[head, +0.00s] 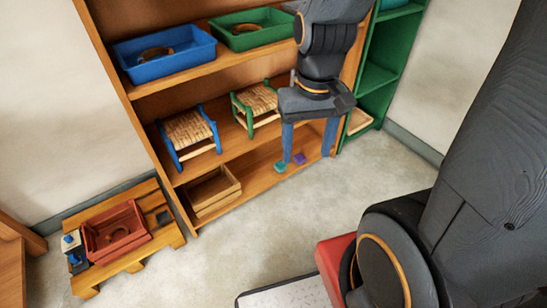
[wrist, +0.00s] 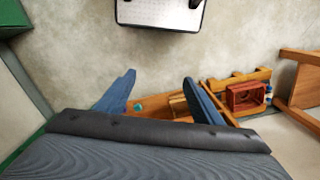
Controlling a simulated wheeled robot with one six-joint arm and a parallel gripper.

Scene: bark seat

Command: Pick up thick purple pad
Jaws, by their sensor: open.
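The purple pad (head: 300,159) is a small piece on the bottom board of the wooden shelf, near its front edge, in the head view. A teal pad (head: 280,168) lies just to its left; a small teal patch, likely that pad, shows in the wrist view (wrist: 138,108). My gripper (head: 307,156) points down in front of the shelf, its blue fingers apart with nothing held. In the head view the purple pad appears between the fingertips, but I cannot tell the depth gap.
The wooden shelf (head: 262,160) holds a blue tray (head: 165,54), a green tray (head: 252,29), a blue stool (head: 189,134), a green stool (head: 256,106) and a wooden crate (head: 213,191). A green shelf (head: 376,77) stands right. A red crate (head: 116,233) sits on a pallet left.

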